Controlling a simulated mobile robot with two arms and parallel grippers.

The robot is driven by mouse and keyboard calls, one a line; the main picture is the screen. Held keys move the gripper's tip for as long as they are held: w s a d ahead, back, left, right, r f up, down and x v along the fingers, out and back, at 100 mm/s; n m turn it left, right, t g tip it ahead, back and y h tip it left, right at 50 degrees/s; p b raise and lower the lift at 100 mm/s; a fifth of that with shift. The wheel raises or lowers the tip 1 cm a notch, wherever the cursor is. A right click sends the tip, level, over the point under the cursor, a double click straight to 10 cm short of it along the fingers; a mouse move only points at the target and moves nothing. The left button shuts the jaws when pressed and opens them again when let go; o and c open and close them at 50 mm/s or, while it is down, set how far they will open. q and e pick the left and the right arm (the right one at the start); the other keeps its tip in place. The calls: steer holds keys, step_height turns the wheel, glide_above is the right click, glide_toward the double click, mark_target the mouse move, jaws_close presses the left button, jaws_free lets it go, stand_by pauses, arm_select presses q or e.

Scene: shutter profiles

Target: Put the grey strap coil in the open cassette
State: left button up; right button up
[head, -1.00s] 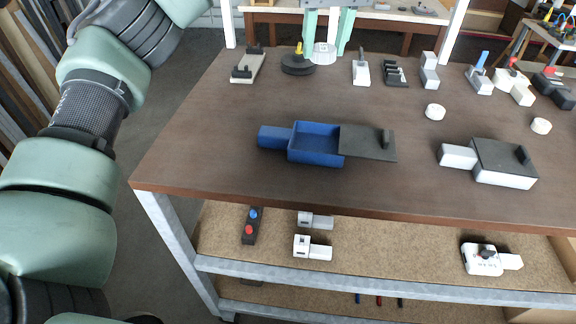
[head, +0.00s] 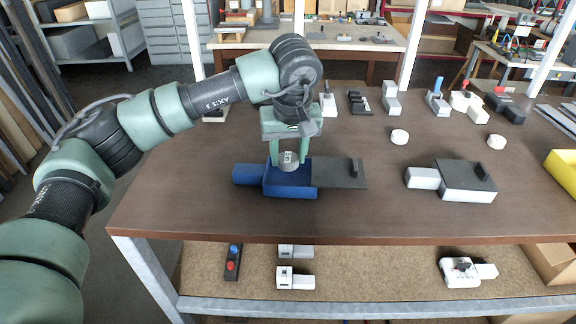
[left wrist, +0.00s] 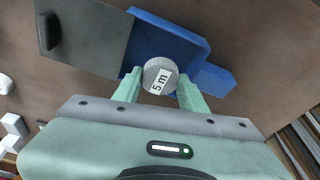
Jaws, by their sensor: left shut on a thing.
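The grey strap coil (head: 289,161), with a white "5 m" label in the left wrist view (left wrist: 159,77), is between the fingers of my left gripper (head: 288,158). The gripper is shut on it and points down. The open cassette (head: 290,190) is a blue box with its dark lid (head: 338,172) slid out to the right. The coil is over the cassette's open tray in the head view; the left wrist view shows the blue tray (left wrist: 170,42) just beyond it. I cannot tell whether the coil touches the tray floor. My right gripper is not in view.
A white cassette with a dark lid (head: 466,180) stands to the right on the brown table (head: 380,220). Two white round pieces (head: 399,137) lie behind it. Several small fixtures line the back edge, and a yellow bin (head: 563,172) is at the far right.

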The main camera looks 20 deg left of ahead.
mark_target(289, 161)
arm_select(q)
step_height(289, 161, down, 4)
steer(key=shift+s+f+p, duration=0.1)
steer(key=shift+p, duration=0.5)
steer(key=shift+f, duration=0.2)
steer(key=o, duration=1.1)
steer(key=shift+r, duration=0.3)
steer(key=b+v, duration=0.3)
steer(key=v, duration=0.8)
steer(key=shift+r, duration=0.35)
steer(key=shift+d, duration=0.1)
